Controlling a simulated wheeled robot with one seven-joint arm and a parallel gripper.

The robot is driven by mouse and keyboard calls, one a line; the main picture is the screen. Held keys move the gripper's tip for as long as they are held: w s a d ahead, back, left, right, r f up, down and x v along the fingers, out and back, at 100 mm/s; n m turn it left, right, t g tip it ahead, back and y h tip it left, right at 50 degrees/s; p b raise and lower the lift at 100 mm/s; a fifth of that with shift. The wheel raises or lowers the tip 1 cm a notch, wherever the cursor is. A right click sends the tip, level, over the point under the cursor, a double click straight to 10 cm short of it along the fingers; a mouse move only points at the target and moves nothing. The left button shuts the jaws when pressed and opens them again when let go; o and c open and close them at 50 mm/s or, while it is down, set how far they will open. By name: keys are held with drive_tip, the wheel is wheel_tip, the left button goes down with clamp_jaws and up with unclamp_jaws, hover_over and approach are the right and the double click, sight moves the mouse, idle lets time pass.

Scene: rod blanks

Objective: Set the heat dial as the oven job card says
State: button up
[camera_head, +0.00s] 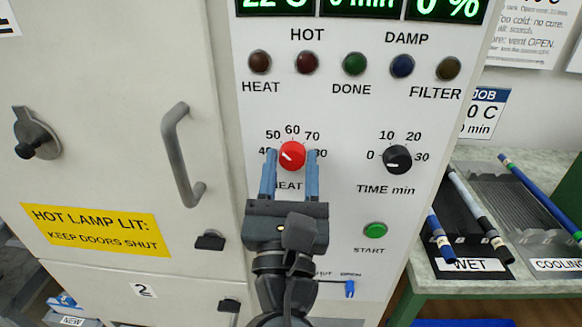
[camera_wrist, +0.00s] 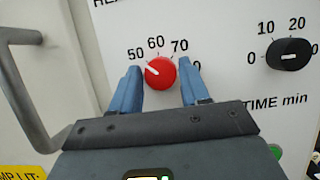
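The red heat dial (camera_head: 292,156) is on the oven's white panel, with its scale numbers around it. In the wrist view the dial (camera_wrist: 160,72) has a white mark that points up and left, towards the 50 side. My gripper (camera_head: 291,153) is open, with one blue finger on each side of the dial. It looks not closed on the dial; whether a finger touches it I cannot tell. The job card (camera_head: 484,112) is on the wall behind the panel's right edge; only "0 C" and "0 min" show, and the leading digits are hidden.
A door handle (camera_head: 180,155) juts out at left. A blue vent slider (camera_head: 350,288) is low on the panel. Rods lie in trays on the right bench (camera_head: 520,288).

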drive_tip(key=c, duration=0.6)
drive_tip(key=shift+c, duration=0.2)
